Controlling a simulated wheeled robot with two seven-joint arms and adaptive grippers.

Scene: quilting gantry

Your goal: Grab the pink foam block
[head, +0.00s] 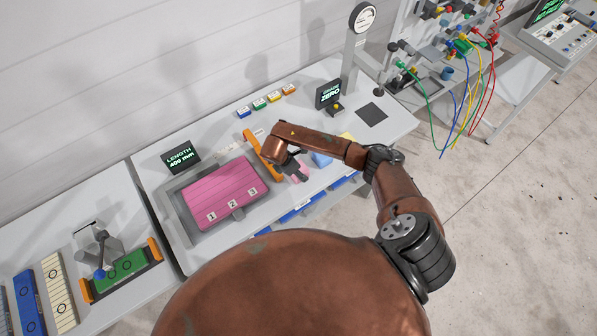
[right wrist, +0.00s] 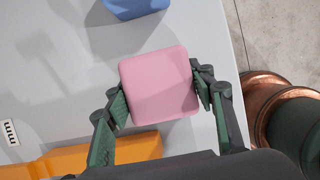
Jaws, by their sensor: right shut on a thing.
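The pink foam block (right wrist: 160,80) is a rounded square block in the middle of the right wrist view. My right gripper (right wrist: 161,97) is shut on it, with one dark green finger pad against each side. In the head view the right gripper (head: 291,170) is over the table's front part, and a bit of the pink block (head: 301,174) shows beside it, the rest hidden by the gripper. I cannot tell whether the block still touches the table. My left gripper is not in view.
A blue block (head: 321,160) lies close by on the right. An orange bar (head: 262,152) lies to the left, beside a grey tray (head: 180,207) holding a large pink slab (head: 224,190). A gauge stand (head: 352,55) and small display (head: 328,93) stand behind.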

